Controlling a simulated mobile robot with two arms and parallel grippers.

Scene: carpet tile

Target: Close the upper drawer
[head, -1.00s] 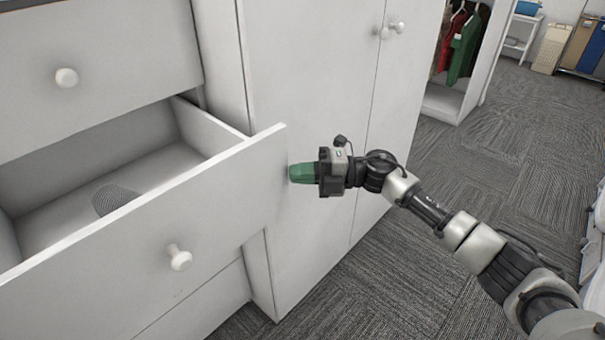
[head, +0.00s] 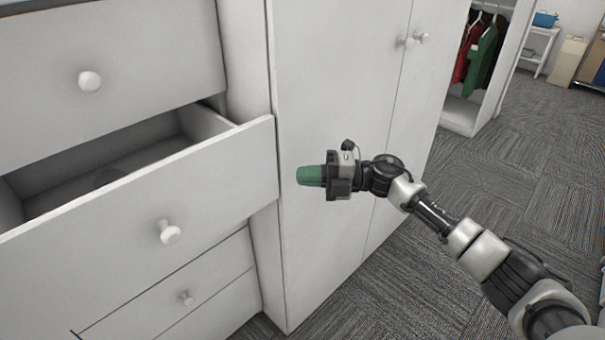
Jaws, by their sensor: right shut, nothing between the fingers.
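A white drawer stands open in the white chest; its front panel (head: 90,225) has a round white knob (head: 169,232). Part of its inside (head: 120,160) shows behind the front, with a dark grey item (head: 108,177) mostly hidden there. Above it, another drawer front (head: 120,40) with a knob (head: 90,81) looks shut. My right gripper (head: 311,176) has green fingertips and is shut and empty. It points left, just right of the open drawer's front edge, and seems apart from it. My left gripper is not in view.
A tall white wardrobe (head: 335,110) with two knobs stands right of the chest, behind my right gripper. A lower drawer front (head: 205,280) is shut below. Grey carpet (head: 460,260) is free at the right. Clothes (head: 482,55) hang in an open closet at the back.

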